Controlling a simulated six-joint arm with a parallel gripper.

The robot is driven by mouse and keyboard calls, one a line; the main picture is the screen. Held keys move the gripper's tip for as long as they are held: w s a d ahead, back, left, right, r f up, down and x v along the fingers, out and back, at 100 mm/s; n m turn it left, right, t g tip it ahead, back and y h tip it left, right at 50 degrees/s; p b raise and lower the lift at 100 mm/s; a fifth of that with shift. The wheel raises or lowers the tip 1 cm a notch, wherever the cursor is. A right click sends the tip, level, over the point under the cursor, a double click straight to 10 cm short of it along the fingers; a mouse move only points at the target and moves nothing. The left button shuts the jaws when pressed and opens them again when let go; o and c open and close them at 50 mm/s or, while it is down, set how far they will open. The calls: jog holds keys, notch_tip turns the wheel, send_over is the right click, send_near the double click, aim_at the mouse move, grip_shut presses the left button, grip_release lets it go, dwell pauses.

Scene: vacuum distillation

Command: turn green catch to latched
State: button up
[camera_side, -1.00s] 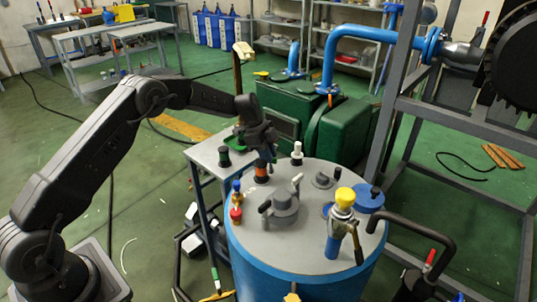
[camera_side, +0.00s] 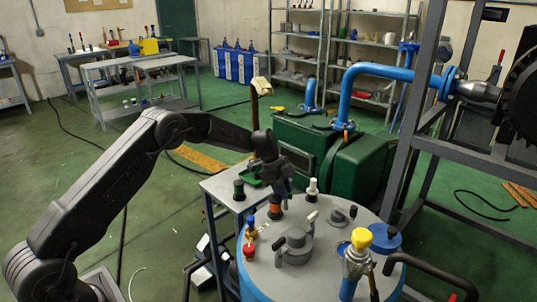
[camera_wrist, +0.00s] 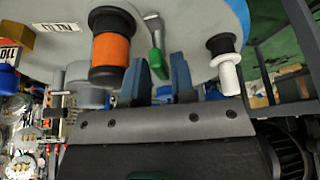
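The green catch (camera_wrist: 156,62) shows in the wrist view as a green tip on a grey lever attached to the vessel lid. It appears between the two fingers of my gripper (camera_wrist: 158,82), with a gap on each side. The fingers are open, and I cannot tell how deep the catch sits between them. In the side view my gripper (camera_side: 283,186) points down over the back left of the grey lid (camera_side: 327,229). I cannot make out the catch there; the gripper may hide it.
A black-and-orange knob (camera_wrist: 111,48) stands close left of the fingers in the wrist view, and a black-and-white knob (camera_wrist: 225,65) to the right. In the side view, a grey fitting (camera_side: 295,245) and a yellow-capped valve (camera_side: 361,240) stand on the lid. Green machinery (camera_side: 355,170) stands behind.

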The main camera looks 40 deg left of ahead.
jog(key=m, duration=0.1)
jog(key=m+g, duration=0.1)
jog(key=m, duration=0.1)
jog(key=shift+w+f+m, duration=0.1)
jog(key=shift+w+m, duration=0.1)
jog(key=shift+m, duration=0.1)
jog(key=v, duration=1.5)
jog(key=s+d+r+n+y, duration=0.1)
jog(key=s+d+r+n, duration=0.2)
jog(key=s+r, duration=0.3)
jog(key=s+d+r+n+t+y, duration=0.1)
jog(key=s+d+r+n, duration=0.3)
jog(key=s+r, duration=0.3)
jog(key=shift+d+r+n+t, duration=0.3)
jog(key=shift+r+n, duration=0.05)
jog(key=shift+n, duration=0.25)
jog(key=shift+s, duration=0.1)
jog(key=shift+c, duration=0.2)
